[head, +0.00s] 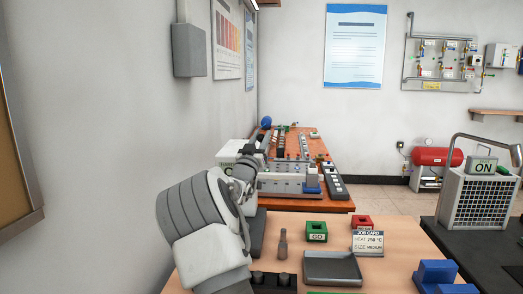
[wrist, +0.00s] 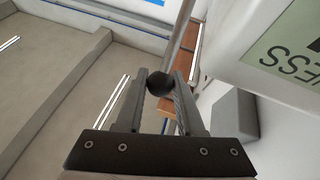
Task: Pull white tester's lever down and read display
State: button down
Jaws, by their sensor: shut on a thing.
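The white tester (head: 226,159) stands past the far end of the near table, partly hidden behind my arm in the head view. In the wrist view the tester (wrist: 225,75) fills the upper right. Its pale green display (wrist: 290,45) shows upside-down dark letters ending in "NESS"; the rest is cut off. The lever (wrist: 182,25) is a grey rod ending in a black ball knob (wrist: 159,83). My gripper (wrist: 160,78) is shut on this knob, one finger on each side. In the head view my gripper (head: 254,150) is small and dark beside the tester.
The near table holds a green box (head: 316,232), a red box (head: 361,222), a job card (head: 368,243) reading "HEAT 250 °C, SIZE MEDIUM", a dark tray (head: 332,268) and a blue block (head: 437,272). A wall (head: 110,110) runs close along the left.

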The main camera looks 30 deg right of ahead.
jog(key=shift+s+a+f+m+t+h+b, duration=0.25)
jog(key=shift+f+h+b, duration=0.2)
jog(key=shift+b, duration=0.85)
jog(key=shift+s+a+f+m+t+h+b, duration=0.15)
jog(key=shift+s+f+h+b, duration=0.25)
jog(key=shift+b, duration=0.85)
jog(key=shift+s+a+f+m+t+h+b, duration=0.1)
jog(key=shift+s+a+f+t+h+b, duration=0.3)
jog(key=shift+b, duration=0.9)
jog(key=shift+w+d+f+b, duration=0.1)
jog(key=shift+w+b, duration=0.05)
jog(key=shift+b, duration=0.15)
jog(key=shift+g+h, duration=0.25)
jog(key=shift+g, duration=0.15)
jog(key=c, duration=0.5)
grip_release()
jog(key=shift+c, duration=0.2)
jog(key=v, duration=1.7)
jog(key=shift+s, duration=0.2)
